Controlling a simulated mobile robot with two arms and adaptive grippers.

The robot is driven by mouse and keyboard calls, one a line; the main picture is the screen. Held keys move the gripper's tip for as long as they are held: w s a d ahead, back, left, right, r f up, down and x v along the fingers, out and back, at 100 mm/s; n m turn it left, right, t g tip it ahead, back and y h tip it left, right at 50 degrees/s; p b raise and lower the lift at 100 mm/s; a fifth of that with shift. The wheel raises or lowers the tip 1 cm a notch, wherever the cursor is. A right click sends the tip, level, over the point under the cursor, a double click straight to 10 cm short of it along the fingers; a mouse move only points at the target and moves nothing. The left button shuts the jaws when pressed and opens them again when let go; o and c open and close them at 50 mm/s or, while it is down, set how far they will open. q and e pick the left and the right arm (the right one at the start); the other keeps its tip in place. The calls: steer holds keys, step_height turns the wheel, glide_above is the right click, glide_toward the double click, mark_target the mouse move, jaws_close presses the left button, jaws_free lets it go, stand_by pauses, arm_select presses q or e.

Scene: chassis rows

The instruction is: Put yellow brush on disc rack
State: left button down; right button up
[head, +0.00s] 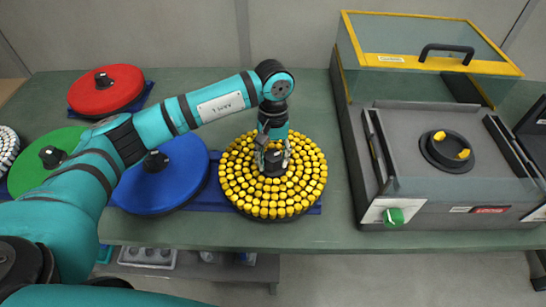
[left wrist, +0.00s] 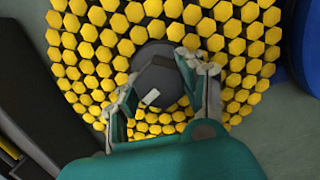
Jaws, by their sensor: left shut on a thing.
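The yellow brush (head: 248,190) is a round disc covered with yellow hexagonal tufts, with a dark hub and knob in its middle. It lies tufts up on a blue mat on the green bench in the head view, and its tufts (left wrist: 240,50) fill much of the left wrist view. My left gripper (head: 272,158) comes down from above and is shut on the dark knob (left wrist: 158,82) of the brush. Its two fingers stand on either side of the knob. My right gripper is not in view. I cannot pick out the disc rack for certain.
A blue disc (head: 170,180), a green disc (head: 40,155) and a red disc (head: 105,97) lie left of the brush. A grey machine (head: 400,195) with a yellow-framed clear lid stands close on the right. Bare bench (head: 205,85) shows behind the brush.

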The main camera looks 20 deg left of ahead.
arm_select(q)
steer(key=shift+f, duration=0.1)
stand_by(0.3)
steer(key=c, duration=0.7)
jaws_free()
steer(key=shift+s+f, duration=0.1)
steer(key=shift+f, duration=0.05)
steer(key=r, duration=0.4)
steer(key=w+r, duration=0.1)
steer(key=r, duration=0.7)
steer(key=shift+w+a, duration=0.2)
steer(key=shift+w, duration=0.05)
